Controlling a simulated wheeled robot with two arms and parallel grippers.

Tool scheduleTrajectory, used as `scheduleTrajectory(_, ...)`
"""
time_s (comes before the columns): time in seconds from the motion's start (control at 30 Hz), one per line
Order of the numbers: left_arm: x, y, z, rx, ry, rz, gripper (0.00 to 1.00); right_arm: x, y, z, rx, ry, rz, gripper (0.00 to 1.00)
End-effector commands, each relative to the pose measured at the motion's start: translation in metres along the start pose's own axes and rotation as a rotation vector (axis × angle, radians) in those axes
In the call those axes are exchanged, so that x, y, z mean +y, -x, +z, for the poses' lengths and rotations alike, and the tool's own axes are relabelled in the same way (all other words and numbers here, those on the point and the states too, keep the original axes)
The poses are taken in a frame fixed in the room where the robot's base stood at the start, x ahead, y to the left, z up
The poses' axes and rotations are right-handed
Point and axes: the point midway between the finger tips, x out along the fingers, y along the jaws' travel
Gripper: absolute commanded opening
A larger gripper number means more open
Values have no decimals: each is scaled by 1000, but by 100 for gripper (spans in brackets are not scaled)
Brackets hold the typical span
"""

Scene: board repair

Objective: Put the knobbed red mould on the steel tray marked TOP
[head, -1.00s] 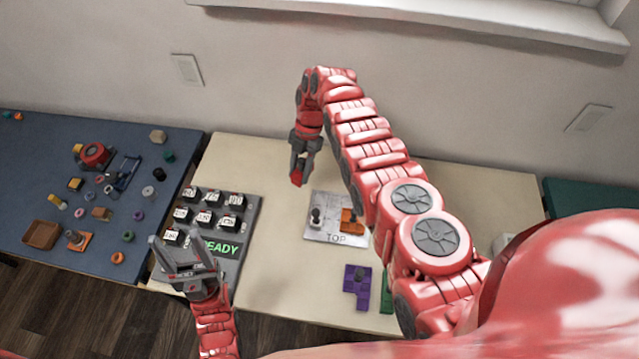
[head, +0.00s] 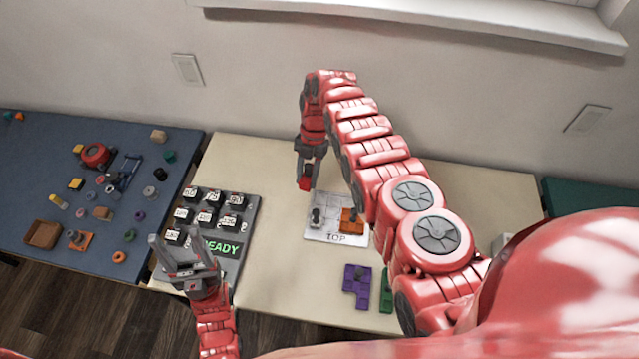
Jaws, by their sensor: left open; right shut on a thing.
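My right gripper (head: 307,172) is shut on the red mould (head: 304,184) and holds it near the far left corner of the steel tray. The gripper hides most of the mould, so its knob cannot be made out. The steel tray marked TOP (head: 331,227) lies on the cream table. A grey knobbed piece (head: 316,214) and an orange mould (head: 351,221) sit on the tray; my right arm passes close to the tray's right side. My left gripper (head: 176,248) is open and empty over the near left part of the keypad panel.
The dark panel (head: 245,225) with several keys and a green READY display (head: 222,249) stands left of the tray. A purple mould (head: 357,284) and a green mould (head: 386,290) lie in front. The blue table (head: 60,150) at left holds many small parts.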

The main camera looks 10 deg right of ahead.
Motion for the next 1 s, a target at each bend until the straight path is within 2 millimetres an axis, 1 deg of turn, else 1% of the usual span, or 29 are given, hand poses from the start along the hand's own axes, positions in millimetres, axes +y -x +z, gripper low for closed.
scheduleTrajectory(0.37, 0, -3, -1, 0, 0, 0, 62, -13, -2, -1, 0, 72, -26, 0)
scheduleTrajectory(0.53, 0, -6, -1, 0, 0, 0, 62, -25, -4, -4, 1, 122, -46, 0)
scheduleTrajectory(0.8, 0, -8, -1, 0, 0, 0, 62, -38, -7, -9, 2, 178, -70, 0)
scheduleTrajectory(1.0, 0, -6, -1, 0, 0, 0, 62, -42, -8, -8, 0, 191, -78, 0)
